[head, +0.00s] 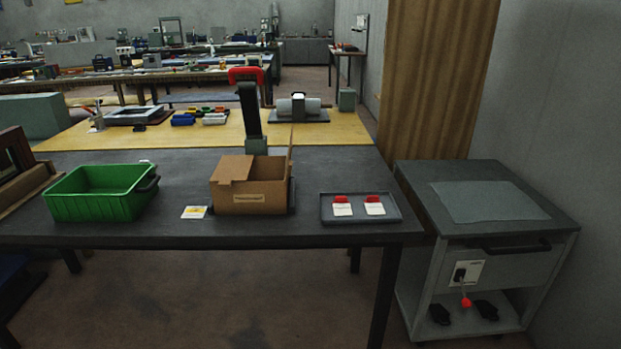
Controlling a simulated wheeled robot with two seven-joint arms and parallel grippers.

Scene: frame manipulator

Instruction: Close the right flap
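An open brown cardboard box (249,199) stands on the dark table (330,236), with a small label on its front. Its left flap (234,168) lies folded over the left part of the opening. Its right flap (290,148) appears as a thin upright strip at the right edge, seen nearly edge-on. The right part of the opening is uncovered, and the contents cannot be made out. Neither of my grippers is in view.
A green bin (92,207) stands left of the box, with a small card (194,212) between. A grey tray (328,217) holding two red-and-white items is on the right. A dark upright device with a red top (247,75) rises behind the box. A grey cart (415,200) stands right.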

